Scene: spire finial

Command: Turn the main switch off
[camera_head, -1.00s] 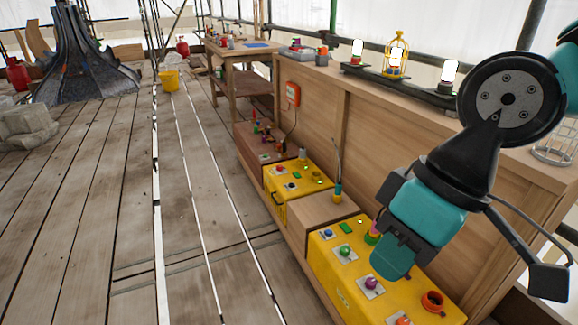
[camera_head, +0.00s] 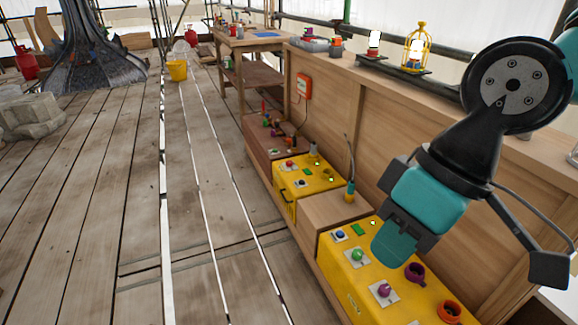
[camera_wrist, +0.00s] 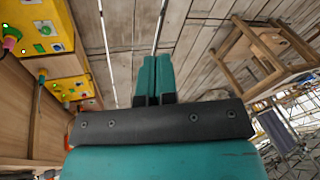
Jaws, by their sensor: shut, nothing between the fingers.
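No label that I can read marks the main switch. A red-orange box with a pale front (camera_head: 303,87) hangs on the wooden panel, with a cable running down from it. A near yellow control box (camera_head: 338,262) carries a blue button (camera_head: 340,235), a green knob (camera_head: 358,255) and a purple knob (camera_head: 384,290) on white plates. A farther yellow box (camera_head: 318,187) has a red button (camera_head: 290,164). My gripper (camera_head: 392,252) is shut and empty, in front of the near box in the picture. Its teal fingers (camera_wrist: 153,80) are together in the wrist view.
Lamps (camera_head: 416,48) stand on the ledge above. A wooden table (camera_head: 245,42) and a yellow bucket (camera_head: 177,70) are farther back. The plank floor on the left is largely clear.

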